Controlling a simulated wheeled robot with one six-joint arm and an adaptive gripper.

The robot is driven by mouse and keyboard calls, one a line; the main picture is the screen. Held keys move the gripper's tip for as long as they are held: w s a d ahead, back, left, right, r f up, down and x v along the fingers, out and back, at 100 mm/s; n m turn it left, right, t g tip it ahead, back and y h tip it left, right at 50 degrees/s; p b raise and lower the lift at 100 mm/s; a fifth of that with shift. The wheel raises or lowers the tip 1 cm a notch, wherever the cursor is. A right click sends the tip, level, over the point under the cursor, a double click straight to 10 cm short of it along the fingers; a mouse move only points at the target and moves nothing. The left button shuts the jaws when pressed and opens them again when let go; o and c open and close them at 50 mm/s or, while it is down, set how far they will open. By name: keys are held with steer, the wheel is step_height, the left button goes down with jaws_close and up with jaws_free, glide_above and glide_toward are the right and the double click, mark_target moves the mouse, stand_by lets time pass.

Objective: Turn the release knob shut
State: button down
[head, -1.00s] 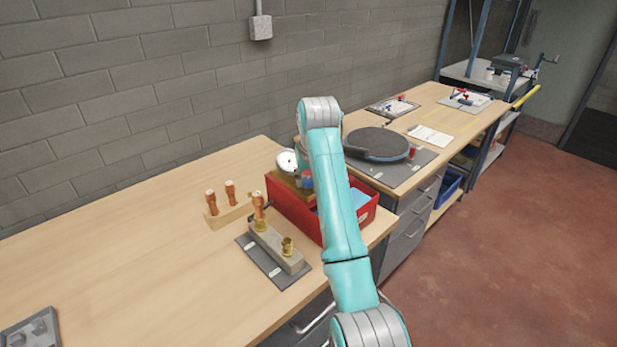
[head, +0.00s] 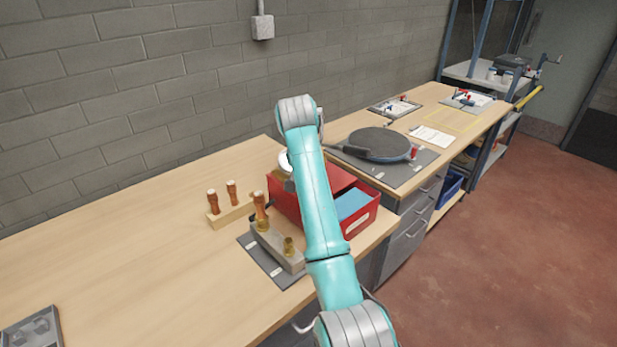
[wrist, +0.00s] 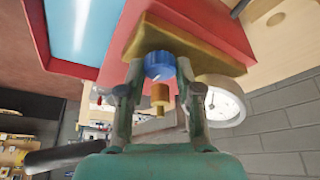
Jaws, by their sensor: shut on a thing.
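The blue release knob (wrist: 160,65) sits on a brass-coloured block (wrist: 195,47) in the wrist view. A short brass stub (wrist: 160,97) shows in front of the knob. My gripper (wrist: 159,75) has a finger on each side of the knob and is shut on it. A round white gauge (wrist: 222,103) is right of the fingers. In the head view the gauge (head: 284,160) shows only partly beside my arm. The knob and gripper are hidden behind my arm there.
A red box (head: 360,215) with a blue item stands around my arm on the bench. A round dark pad (head: 375,144) lies behind right.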

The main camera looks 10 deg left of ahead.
steer(key=c, duration=0.8)
jaws_free()
steer(key=shift+o, duration=0.2)
steer(key=v, duration=0.7)
steer(key=shift+r, duration=0.25)
steer(key=shift+s, duration=0.15)
